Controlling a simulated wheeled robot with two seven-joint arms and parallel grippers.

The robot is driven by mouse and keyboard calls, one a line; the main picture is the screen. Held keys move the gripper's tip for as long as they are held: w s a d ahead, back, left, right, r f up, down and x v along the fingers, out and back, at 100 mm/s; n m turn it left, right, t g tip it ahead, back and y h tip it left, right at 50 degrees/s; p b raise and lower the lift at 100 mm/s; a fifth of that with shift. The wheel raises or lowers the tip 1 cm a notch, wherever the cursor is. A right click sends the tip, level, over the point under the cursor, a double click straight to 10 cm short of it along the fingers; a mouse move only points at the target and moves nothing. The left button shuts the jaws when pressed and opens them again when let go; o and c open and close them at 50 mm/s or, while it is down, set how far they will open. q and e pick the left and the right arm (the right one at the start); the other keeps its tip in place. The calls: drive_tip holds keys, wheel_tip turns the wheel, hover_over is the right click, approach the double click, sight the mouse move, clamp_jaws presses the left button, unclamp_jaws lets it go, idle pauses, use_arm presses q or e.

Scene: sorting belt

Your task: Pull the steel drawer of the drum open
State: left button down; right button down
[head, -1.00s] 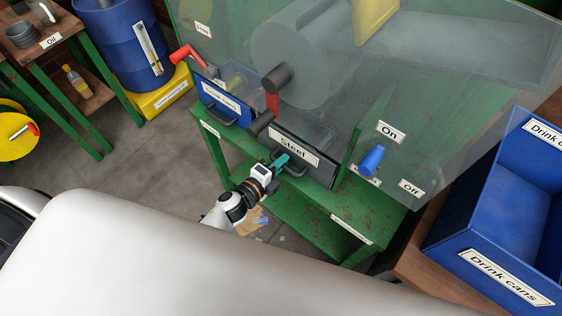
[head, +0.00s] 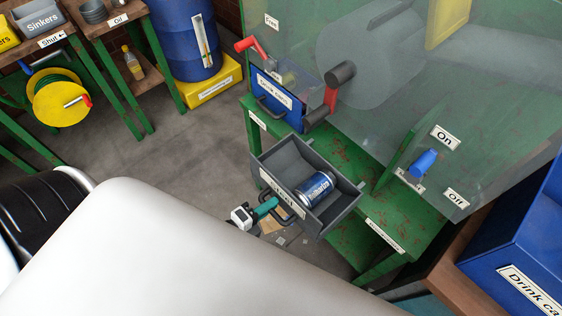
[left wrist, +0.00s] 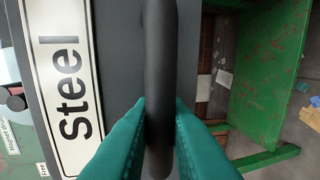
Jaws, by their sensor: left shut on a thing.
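The steel drawer (head: 262,172) is a dark grey open-topped box pulled well out from the green drum stand (head: 345,160). A blue can (head: 315,188) lies on its side inside it. Its front carries a "Steel" label, which also shows in the left wrist view (left wrist: 62,90). My left gripper (head: 265,208) is at the drawer's front, its teal fingers shut on the black handle (left wrist: 160,60). The handle runs between the fingertips in the left wrist view. My right gripper is not in view.
A blue-fronted drawer (head: 277,90) sits beside it in the stand, under the clear guard. A blue switch lever (head: 423,163) stands between "On" and "Off" labels. A blue drink cans crate (head: 510,240) is at the right. Grey floor lies open at the left.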

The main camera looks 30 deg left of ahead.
use_arm(q)
drive_tip(key=shift+s+a, duration=0.25)
drive_tip(key=shift+s, duration=0.45)
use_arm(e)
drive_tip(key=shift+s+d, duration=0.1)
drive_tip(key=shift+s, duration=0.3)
use_arm(q)
drive_tip(key=c, duration=1.8)
unclamp_jaws()
drive_tip(key=shift+o, duration=0.2)
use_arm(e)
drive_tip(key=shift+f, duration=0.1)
